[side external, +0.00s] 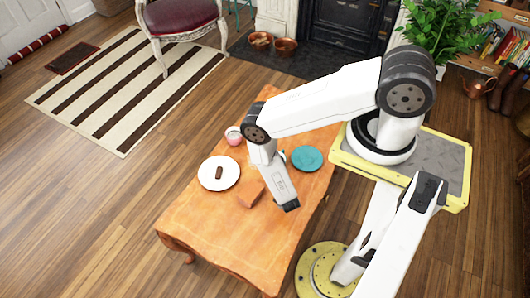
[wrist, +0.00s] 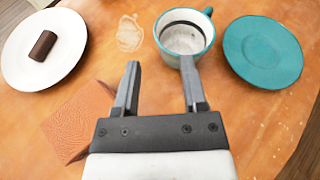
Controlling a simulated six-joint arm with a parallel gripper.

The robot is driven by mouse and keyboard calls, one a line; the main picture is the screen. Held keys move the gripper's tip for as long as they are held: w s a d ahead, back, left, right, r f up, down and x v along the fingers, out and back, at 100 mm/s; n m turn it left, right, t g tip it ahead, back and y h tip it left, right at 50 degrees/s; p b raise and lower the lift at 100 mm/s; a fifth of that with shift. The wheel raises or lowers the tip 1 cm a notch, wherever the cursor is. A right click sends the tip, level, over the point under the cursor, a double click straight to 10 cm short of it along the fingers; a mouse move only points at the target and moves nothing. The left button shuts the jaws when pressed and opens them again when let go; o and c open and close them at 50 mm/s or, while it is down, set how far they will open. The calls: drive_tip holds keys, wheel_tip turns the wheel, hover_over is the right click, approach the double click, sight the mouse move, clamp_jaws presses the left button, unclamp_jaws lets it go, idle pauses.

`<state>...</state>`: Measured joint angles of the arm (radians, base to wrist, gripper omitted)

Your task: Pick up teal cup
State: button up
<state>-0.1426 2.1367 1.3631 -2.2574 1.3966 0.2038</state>
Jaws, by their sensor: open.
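The teal cup (wrist: 185,38) shows in the wrist view, upright on the table, with a teal rim and handle and a pale, speckled inside with a dark band. Its handle points to the upper right. My gripper (wrist: 162,75) is open and empty, its two fingers apart. In the picture the right fingertip lies near the cup's lower edge; I cannot tell whether they touch. In the side view my gripper (side external: 290,205) is low over the table, and my arm hides most or all of the teal cup.
A teal plate (wrist: 262,52) lies right of the cup. A white plate (wrist: 20,60) holds a brown piece (wrist: 42,45). A brown leather-like item (wrist: 78,120) lies left of my gripper. A pinkish cup (side external: 233,136) stands farther back on the wooden table (side external: 205,228), whose front is clear.

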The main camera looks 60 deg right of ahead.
drive_tip(key=shift+x, duration=2.6)
clamp_jaws()
drive_tip(key=shift+s, duration=0.1)
